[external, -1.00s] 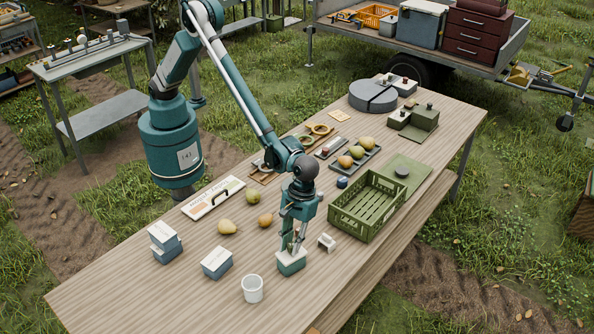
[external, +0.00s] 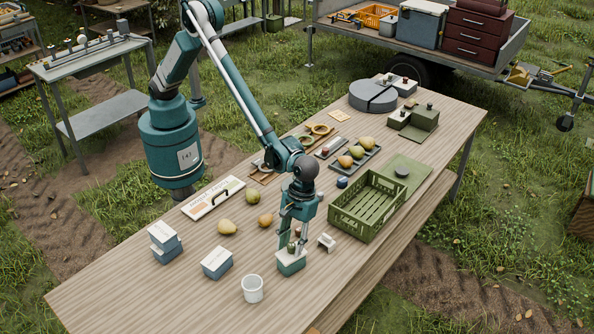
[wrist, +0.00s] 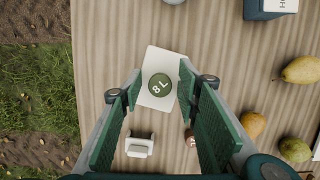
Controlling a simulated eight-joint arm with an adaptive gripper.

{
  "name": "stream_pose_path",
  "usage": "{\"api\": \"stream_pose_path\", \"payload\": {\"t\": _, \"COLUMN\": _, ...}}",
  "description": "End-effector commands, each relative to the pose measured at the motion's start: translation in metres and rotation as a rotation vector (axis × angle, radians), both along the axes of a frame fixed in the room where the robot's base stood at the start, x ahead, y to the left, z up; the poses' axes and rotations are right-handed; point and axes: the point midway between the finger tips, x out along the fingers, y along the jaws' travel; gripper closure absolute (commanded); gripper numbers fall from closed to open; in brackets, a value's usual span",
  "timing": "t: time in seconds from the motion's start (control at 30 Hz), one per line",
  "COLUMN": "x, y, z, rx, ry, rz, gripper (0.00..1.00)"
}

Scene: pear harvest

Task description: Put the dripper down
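The dripper (external: 291,247) is a small green piece standing on the white top of a green block (external: 290,266). In the wrist view the dripper (wrist: 159,86) shows a round green top marked "8 L", on the white top (wrist: 165,60) of that block. My gripper (external: 294,244) is low over the block with its fingers apart. In the wrist view my gripper (wrist: 160,87) has one finger on each side of the dripper, with gaps visible, so it is open and empty.
A white clip-like piece (external: 326,242) stands right of the block. A white cup (external: 252,289) and a blue-grey box (external: 217,263) are at the left front. A green crate (external: 368,232) is to the right. Pears (external: 227,227) lie behind my gripper.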

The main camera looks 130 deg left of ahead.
Motion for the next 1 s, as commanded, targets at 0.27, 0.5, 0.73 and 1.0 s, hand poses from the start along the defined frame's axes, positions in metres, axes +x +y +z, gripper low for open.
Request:
{"api": "stream_pose_path", "payload": {"t": 0.27, "x": 0.000, "y": 0.007, "z": 0.027, "rx": 0.000, "ry": 0.000, "rz": 0.000, "gripper": 0.67}}
{"api": "stream_pose_path", "payload": {"t": 0.5, "x": -0.001, "y": 0.018, "z": 0.063, "rx": 0.000, "ry": 0.000, "rz": 0.001, "gripper": 0.67}}
{"api": "stream_pose_path", "payload": {"t": 0.73, "x": -0.001, "y": 0.027, "z": 0.096, "rx": 0.000, "ry": 0.000, "rz": 0.001, "gripper": 0.67}}
{"api": "stream_pose_path", "payload": {"t": 1.0, "x": -0.001, "y": 0.032, "z": 0.115, "rx": 0.000, "ry": 0.000, "rz": 0.000, "gripper": 0.67}}
